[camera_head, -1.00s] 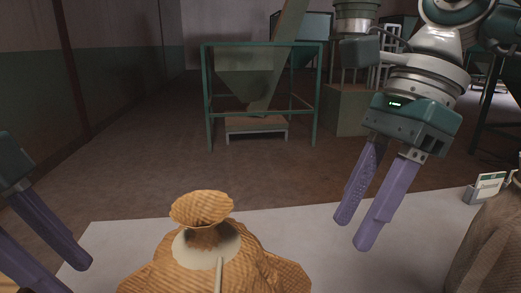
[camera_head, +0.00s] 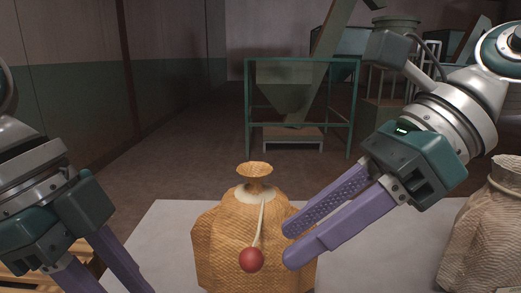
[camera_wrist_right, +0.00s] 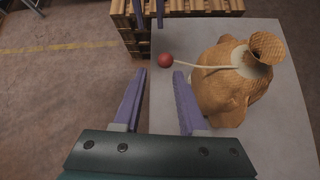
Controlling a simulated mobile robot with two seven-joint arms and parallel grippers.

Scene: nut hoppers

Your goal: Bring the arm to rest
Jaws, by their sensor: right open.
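My right gripper (camera_head: 291,242) is open and empty, its purple fingers pointing left beside the orange woven sack (camera_head: 215,240). Its lower fingertip overlaps the sack's right side in the head view; I cannot tell whether they touch. In the right wrist view the right gripper (camera_wrist_right: 158,78) has its fingers apart, with the sack (camera_wrist_right: 225,95) to their right. A pale cord (camera_head: 262,222) runs from the sack's neck to a red ball (camera_head: 251,260), which also shows just beyond the fingertips (camera_wrist_right: 165,60). My left gripper (camera_head: 98,278) is at the lower left, fingers apart, tips cut off.
The sack stands on a pale table (camera_head: 165,225). A greyer tied sack (camera_head: 485,235) stands at the right. Wooden pallets (camera_wrist_right: 205,6) lie beside the table. A green-framed hopper (camera_head: 300,90) stands behind, with open floor before it.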

